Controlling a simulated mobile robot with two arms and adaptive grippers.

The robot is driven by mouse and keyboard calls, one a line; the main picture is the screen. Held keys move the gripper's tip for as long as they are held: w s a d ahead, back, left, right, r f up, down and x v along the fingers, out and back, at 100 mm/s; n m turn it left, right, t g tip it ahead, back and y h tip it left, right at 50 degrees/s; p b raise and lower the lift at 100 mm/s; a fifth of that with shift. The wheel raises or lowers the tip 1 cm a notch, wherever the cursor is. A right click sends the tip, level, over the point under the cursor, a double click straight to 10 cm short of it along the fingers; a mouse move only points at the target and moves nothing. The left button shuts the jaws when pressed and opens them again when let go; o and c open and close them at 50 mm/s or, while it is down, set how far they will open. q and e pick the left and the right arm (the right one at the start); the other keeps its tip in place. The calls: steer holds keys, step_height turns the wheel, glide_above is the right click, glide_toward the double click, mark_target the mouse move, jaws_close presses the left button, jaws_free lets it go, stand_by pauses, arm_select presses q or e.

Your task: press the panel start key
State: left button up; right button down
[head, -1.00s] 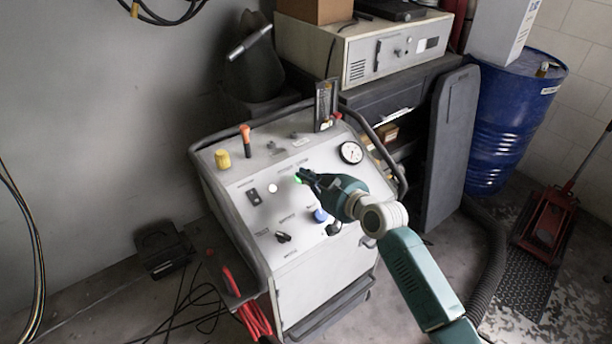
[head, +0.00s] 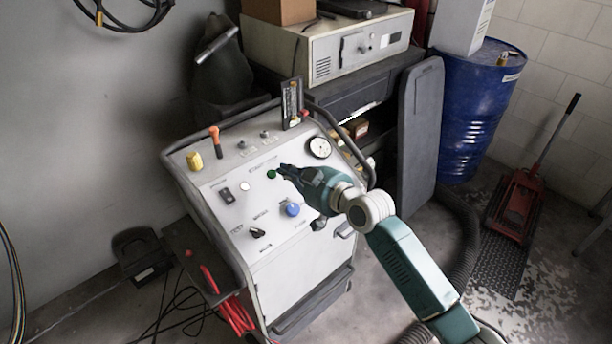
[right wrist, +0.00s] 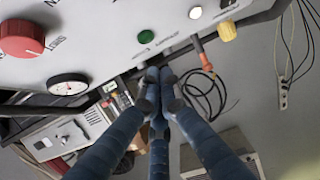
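The machine panel (head: 262,200) is a light sloped face with keys, knobs and a gauge. A round green key (head: 271,174), which I take for the start key, sits on its upper middle. It also shows in the right wrist view (right wrist: 146,37), uncovered, with illegible lettering beside it. My right gripper (head: 282,168) is just right of the green key in the head view. In the right wrist view its fingertips (right wrist: 160,77) are together with nothing between them, below the key in the picture. Whether they touch the panel I cannot tell. My left gripper is not in view.
Near the key are a white button (head: 244,186), a black switch (head: 227,195), a blue knob (head: 292,209) and a gauge (head: 319,147). An orange-topped handle (head: 215,139) and yellow cap (head: 194,161) stand on the top edge. A blue drum (head: 474,110) stands at right.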

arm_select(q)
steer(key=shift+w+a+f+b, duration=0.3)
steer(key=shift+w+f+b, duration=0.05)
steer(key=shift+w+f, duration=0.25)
arm_select(e)
steer(key=v, duration=0.6)
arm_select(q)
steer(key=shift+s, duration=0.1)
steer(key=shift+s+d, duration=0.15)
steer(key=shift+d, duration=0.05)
